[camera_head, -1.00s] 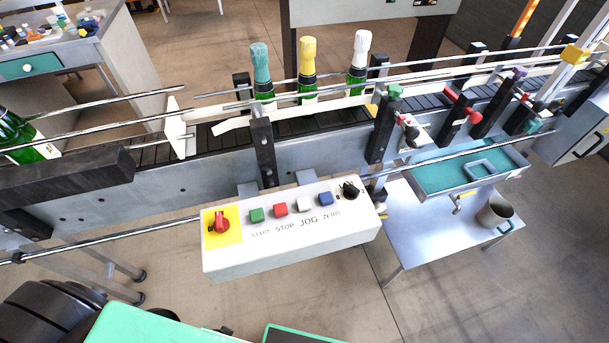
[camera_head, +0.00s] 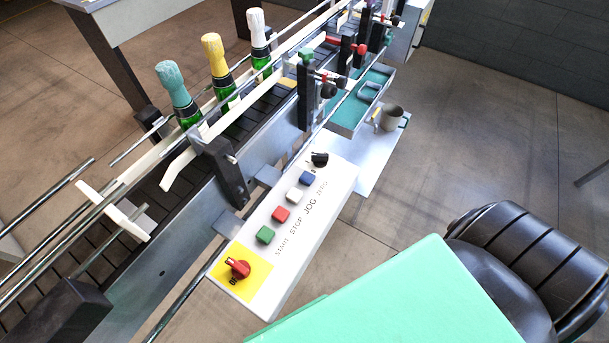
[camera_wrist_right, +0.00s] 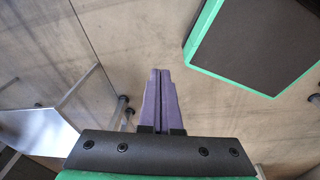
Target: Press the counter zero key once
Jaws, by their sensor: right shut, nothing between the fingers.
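The white control box (camera_head: 318,228) is fixed to the near side of the conveyor in the head view. Its blue key (camera_head: 306,178), beside the ZERO label, stands near the far end, between the white JOG key (camera_head: 294,195) and a black knob (camera_head: 320,159). The red STOP key (camera_head: 281,214) and green START key (camera_head: 265,235) are nearer. My right gripper (camera_wrist_right: 160,75) is shut and empty in the right wrist view, above bare floor and away from the box. My left gripper is not in view.
Three foil-topped green bottles (camera_head: 226,85) stand on the conveyor (camera_head: 150,205). A red rotary switch (camera_head: 238,268) on a yellow plate is at the box's near end. A teal tray (camera_head: 362,100) and a grey mug (camera_head: 392,118) are beyond the box. Open floor lies to the right.

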